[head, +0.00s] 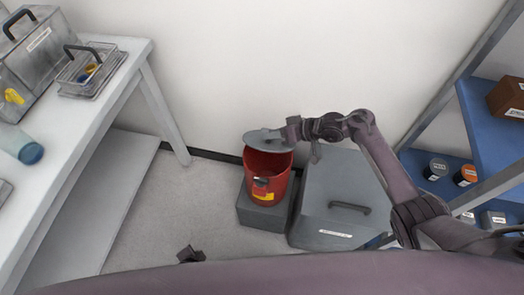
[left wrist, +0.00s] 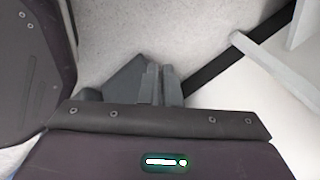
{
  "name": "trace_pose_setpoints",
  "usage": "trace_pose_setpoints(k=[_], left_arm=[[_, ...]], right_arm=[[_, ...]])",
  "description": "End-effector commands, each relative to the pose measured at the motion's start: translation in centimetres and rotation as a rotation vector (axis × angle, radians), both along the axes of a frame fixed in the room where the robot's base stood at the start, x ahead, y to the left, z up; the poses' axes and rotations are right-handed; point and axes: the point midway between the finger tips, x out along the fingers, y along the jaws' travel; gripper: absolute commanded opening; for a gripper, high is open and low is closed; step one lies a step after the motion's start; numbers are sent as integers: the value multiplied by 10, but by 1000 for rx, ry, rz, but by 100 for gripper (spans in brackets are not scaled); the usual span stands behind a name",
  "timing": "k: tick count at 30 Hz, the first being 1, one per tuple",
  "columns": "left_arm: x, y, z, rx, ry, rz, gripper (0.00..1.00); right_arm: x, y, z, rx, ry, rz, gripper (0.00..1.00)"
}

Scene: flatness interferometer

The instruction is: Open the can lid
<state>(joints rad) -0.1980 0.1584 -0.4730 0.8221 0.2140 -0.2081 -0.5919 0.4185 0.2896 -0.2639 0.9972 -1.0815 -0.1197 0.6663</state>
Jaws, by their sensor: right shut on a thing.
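The red can (head: 268,187) stands upright on a grey block, with a yellow label low on its front and a dark part at its front. Its round grey lid (head: 262,138) is raised above the rim, and the can's dark red inside shows below it. My right gripper (head: 287,134) is shut on the lid at its right edge. Whether the lid still joins the can at the back is hard to tell. My left gripper (head: 190,255) shows small at the bottom of the head view, away from the can. In the left wrist view its fingers (left wrist: 160,84) are together and empty.
A grey box (head: 340,190) with a handle stands right of the can's block (head: 262,216). Blue shelves (head: 440,180) with small containers are at the right. A white table (head: 95,110) with metal boxes is at the left. Floor left of the block is clear.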

Motion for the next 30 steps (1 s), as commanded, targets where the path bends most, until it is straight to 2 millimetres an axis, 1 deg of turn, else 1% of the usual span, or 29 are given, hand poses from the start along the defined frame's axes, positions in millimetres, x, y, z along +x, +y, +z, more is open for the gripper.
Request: trace_pose_setpoints(k=[1,3,5,6,8,9,11,12,16,19,21,24,25,27,30], left_arm=[[30,-9,16,60,-62,-130,0],[64,-23,38,155,-139,-305,0],[89,-37,58,242,-203,-448,0],[104,-46,73,302,-247,-540,0],[124,-62,94,397,-307,-672,0],[135,-72,109,463,-349,-754,0],[149,-89,131,564,-408,-875,0],[157,-100,146,634,-445,-949,0],[171,-136,194,871,-559,-1171,0],[173,-161,228,1061,-634,-1315,0],[170,-176,249,1188,-675,-1400,0],[160,-194,270,1338,-699,-1507,0],[156,-199,274,1373,-699,-1538,0],[146,-208,280,1434,-687,-1606,0],[135,-216,284,1492,-669,-1677,0]], right_arm=[[2,0,1,2,-5,-2,0],[2,0,2,2,-5,-2,0],[2,0,2,2,-5,-2,0],[2,0,2,1,-5,-2,0],[2,0,2,1,-5,-2,0],[2,0,2,1,-5,-2,0],[2,0,2,1,-5,-2,0],[2,0,2,1,-5,-2,0],[2,0,2,1,-5,-2,0],[2,0,2,1,-5,-2,0],[2,0,2,1,-6,-2,0],[2,0,2,1,-6,-2,0],[2,0,2,1,-6,-2,0],[2,0,2,1,-6,-2,0],[2,0,2,1,-6,-2,0]])
